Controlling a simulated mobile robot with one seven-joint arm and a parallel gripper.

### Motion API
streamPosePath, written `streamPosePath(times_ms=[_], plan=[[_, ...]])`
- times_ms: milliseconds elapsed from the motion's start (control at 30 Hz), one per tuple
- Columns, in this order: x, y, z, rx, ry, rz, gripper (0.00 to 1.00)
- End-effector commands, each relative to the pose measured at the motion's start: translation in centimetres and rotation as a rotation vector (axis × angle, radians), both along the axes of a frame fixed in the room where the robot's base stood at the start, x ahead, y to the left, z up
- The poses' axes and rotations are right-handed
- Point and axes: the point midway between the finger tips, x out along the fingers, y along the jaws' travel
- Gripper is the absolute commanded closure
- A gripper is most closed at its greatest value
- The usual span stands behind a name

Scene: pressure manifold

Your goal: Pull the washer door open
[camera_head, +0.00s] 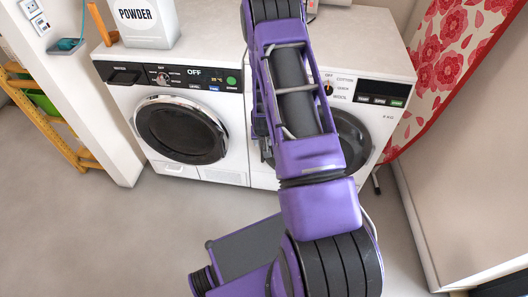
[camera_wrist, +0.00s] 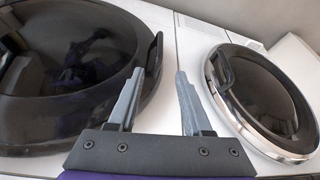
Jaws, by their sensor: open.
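Two white front-loading machines stand side by side. The right machine has a dark round door (camera_head: 354,140), partly hidden by my arm; the same dark door shows at left in the wrist view (camera_wrist: 62,75). A black handle (camera_wrist: 156,53) sits on its rim. The left machine has a chrome-ringed door (camera_head: 181,130), at right in the wrist view (camera_wrist: 262,95), with a dark handle (camera_wrist: 224,68). Both doors look shut. My gripper (camera_wrist: 159,74) is open and empty, its fingertips pointing towards the dark door's handle. I cannot tell how far they are from it.
A white powder box (camera_head: 143,22) stands on the left machine. A yellow wooden rack (camera_head: 50,122) is at far left. A red floral ironing board (camera_head: 440,60) leans at the right, near the right wall. The grey floor (camera_head: 110,240) in front is clear.

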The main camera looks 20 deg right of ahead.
Motion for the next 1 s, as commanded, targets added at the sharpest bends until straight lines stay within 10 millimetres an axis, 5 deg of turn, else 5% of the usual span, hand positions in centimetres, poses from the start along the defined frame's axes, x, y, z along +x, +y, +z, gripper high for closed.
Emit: streamPosePath(times_ms=[500, 700, 1000], plan=[[4.0, -1.7, -10.6, -0.002, -0.001, 0.000, 0.50], [4.9, -2.0, -12.7, -0.002, -0.001, 0.001, 0.50], [5.2, -2.2, -13.3, -0.002, -0.002, 0.001, 0.50]])
